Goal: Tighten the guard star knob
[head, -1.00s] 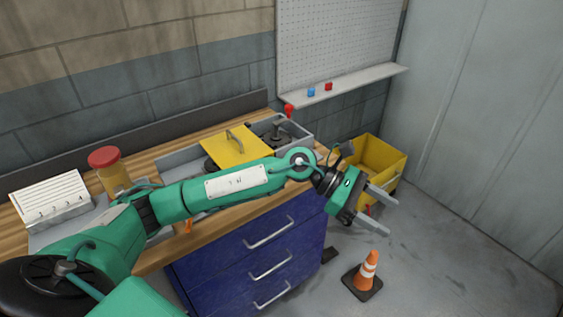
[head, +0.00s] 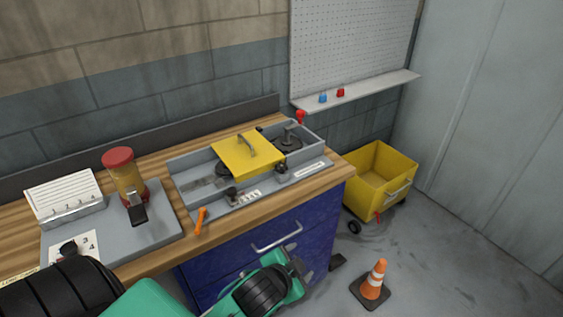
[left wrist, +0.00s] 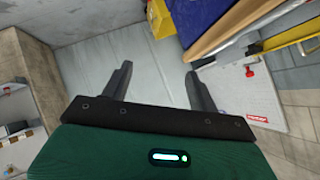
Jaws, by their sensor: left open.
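A grey machine (head: 185,178) stands on the wooden bench with a yellow guard plate (head: 243,157) over its middle. A small dark knob (head: 232,193) sits at its front edge beside a white label; it looks like the star knob, but its lobes are too small to make out. My left gripper (left wrist: 160,88) is open and empty in the left wrist view, its two dark fingers apart over bare floor. In the head view my left arm is low in front of the drawers and its fingers do not show. My right gripper is not in view.
An orange lever (head: 200,221) sticks out from the machine's front. A red-topped jar unit (head: 124,172) and a panel with numbered marks stand to the left. A yellow bin (head: 380,175) and a traffic cone (head: 373,281) are on the floor at the right, with clear floor around them.

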